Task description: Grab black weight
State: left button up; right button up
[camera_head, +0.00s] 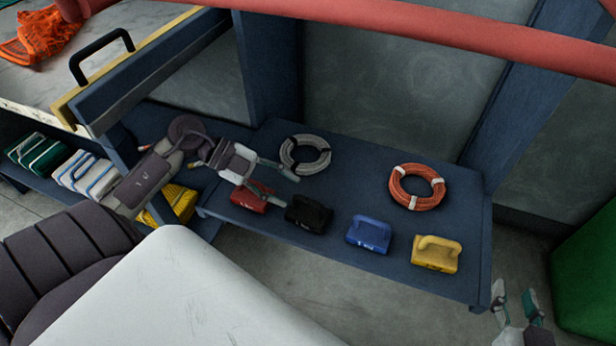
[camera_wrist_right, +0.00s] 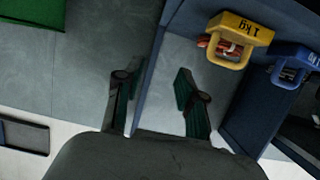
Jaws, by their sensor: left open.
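The black weight (camera_head: 308,214) stands on the blue shelf (camera_head: 340,185) in the head view, between a red weight (camera_head: 248,199) and a blue weight (camera_head: 368,234). My left gripper (camera_head: 291,191) is open, just above and behind the black weight, with its fingers pointing right. One fingertip is near the weight's top; I cannot tell if they touch. My right gripper (camera_head: 515,294) is open and empty low at the right, beyond the shelf's end. Its two fingers (camera_wrist_right: 153,78) stand apart in the right wrist view.
A yellow weight (camera_head: 436,253) stands at the shelf's front right; it also shows in the right wrist view (camera_wrist_right: 240,38). A grey coil (camera_head: 305,156) and an orange coil (camera_head: 417,187) lie behind the weights. A green box (camera_head: 590,280) stands at the far right.

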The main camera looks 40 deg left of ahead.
aim_at(300, 198)
pick_arm(q)
jog(key=shift+b+x, duration=0.35)
jog(key=shift+x, duration=0.5)
jog(key=shift+b+x, duration=0.85)
jog(key=shift+x, duration=0.3)
jog(key=shift+b+x, duration=0.6)
jog(key=shift+x, duration=0.5)
jog(key=shift+d+f, duration=0.1)
grip_shut()
pick_arm(e)
notch_tip(300, 198, up, 16)
jog(key=s+a+t+y, duration=0.1)
jog(key=a+t+y, duration=0.1)
jog(key=t, duration=0.8)
jog(key=shift+s+f+t+y, duration=0.25)
jog(key=shift+s+t+y, duration=0.15)
jog(key=shift+y, duration=0.4)
pick_arm(q)
jog(key=shift+w, duration=0.1)
